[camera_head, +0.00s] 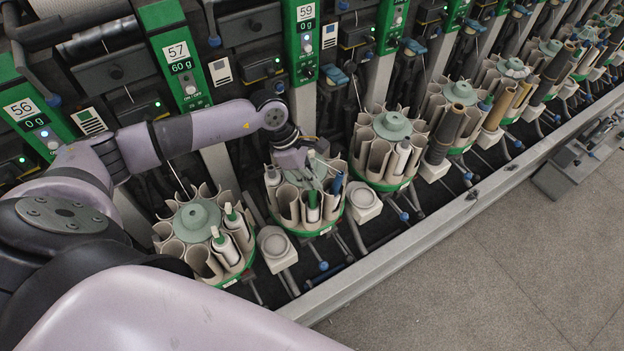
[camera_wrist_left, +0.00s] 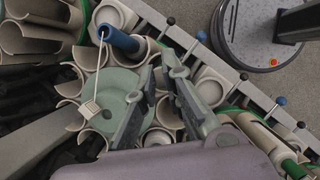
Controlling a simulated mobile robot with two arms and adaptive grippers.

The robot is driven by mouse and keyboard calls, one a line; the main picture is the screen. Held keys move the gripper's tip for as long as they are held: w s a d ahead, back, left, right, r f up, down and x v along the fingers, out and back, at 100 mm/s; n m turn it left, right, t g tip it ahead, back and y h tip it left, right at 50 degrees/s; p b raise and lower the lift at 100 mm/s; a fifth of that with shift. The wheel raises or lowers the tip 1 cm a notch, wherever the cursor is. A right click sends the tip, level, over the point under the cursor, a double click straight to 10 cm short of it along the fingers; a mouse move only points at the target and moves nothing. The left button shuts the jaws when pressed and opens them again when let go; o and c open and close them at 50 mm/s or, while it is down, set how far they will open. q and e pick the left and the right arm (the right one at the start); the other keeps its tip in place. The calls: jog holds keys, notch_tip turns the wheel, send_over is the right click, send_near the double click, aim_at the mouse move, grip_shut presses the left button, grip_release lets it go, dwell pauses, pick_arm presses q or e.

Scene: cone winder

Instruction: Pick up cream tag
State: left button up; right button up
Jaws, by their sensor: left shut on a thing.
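My left gripper (camera_head: 314,180) reaches down over the round bobbin magazine (camera_head: 288,207) in the middle of the head view. A green-and-white bobbin (camera_head: 312,208) stands in a pocket just below the gripper. A blue tube (camera_wrist_left: 122,42) stands in another pocket. My right gripper is out of view.
A magazine with white bobbins (camera_head: 197,217) stands to the left, and another (camera_head: 391,125) to the right. Round pale holders (camera_head: 274,243) sit between them. A metal rail (camera_head: 400,240) runs along the front, with clear grey floor (camera_head: 520,250) beyond it.

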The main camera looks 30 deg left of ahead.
pick_arm(q)
notch_tip(320, 180, up, 23)
jog(key=b, duration=0.3)
jog(key=shift+b, duration=0.35)
dwell(0.5)
